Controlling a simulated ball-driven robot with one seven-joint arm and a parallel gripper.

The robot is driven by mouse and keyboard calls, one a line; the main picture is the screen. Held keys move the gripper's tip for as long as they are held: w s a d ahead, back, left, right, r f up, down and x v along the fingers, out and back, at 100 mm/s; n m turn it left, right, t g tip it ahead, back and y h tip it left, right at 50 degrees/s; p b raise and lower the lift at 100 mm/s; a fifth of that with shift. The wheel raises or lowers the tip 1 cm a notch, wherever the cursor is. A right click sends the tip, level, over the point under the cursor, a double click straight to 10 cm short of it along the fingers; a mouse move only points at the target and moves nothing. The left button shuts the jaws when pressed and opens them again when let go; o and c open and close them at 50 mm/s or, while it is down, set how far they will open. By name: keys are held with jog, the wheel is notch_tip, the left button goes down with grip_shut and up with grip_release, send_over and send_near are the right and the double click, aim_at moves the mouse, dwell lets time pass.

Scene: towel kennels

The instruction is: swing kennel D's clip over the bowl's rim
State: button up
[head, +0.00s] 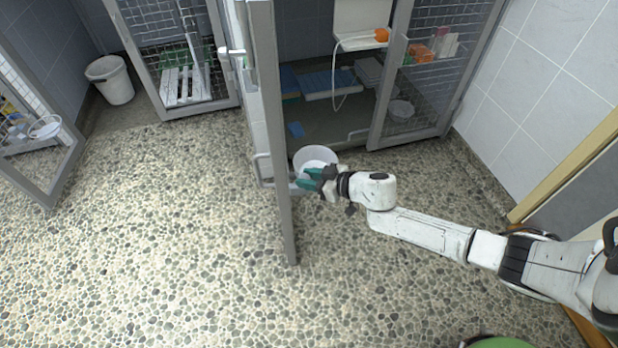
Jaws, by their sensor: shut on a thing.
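The white bowl (315,155) sits beside the open grey kennel door (279,150), low down on its right side. My gripper (304,179) has come in from the right, at the bowl's near side. Its teal fingers are shut on a small pale part beside the door, which appears to be the clip (295,188). The fingers and the door's edge hide most of the clip. I cannot tell whether it touches the bowl's rim. No letter shows on the kennel.
The kennel behind holds blue folded towels (328,84), a hanging white cord and a second bowl (400,109). Its other mesh panel (424,80) stands to the right. A white bucket (110,80) is at the far left. The pebbled floor (170,230) is clear.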

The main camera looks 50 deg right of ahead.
jog(key=shift+c, duration=0.3)
jog(key=n+y, duration=0.1)
jog(key=n+g+y+b, duration=0.1)
jog(key=n+y+b, duration=0.1)
jog(key=shift+w+d+f+n+g+y, duration=0.1)
jog(key=shift+d+f+n+g+y, duration=0.05)
jog(key=shift+d+n+g+y, duration=0.2)
jog(key=shift+w+n+g+y+b, duration=0.1)
jog(key=shift+n+g+y+b, duration=0.55)
jog(key=shift+n+y+b, duration=0.35)
jog(key=shift+r+y, duration=0.2)
jog(key=shift+y, duration=0.05)
jog(key=o, duration=1)
jog(key=shift+o, duration=0.2)
jog(key=p+v, duration=0.3)
jog(key=v, duration=0.7)
jog(key=shift+s+d+r+p, duration=0.2)
jog(key=shift+s+d+p, duration=0.05)
jog(key=shift+p, duration=0.05)
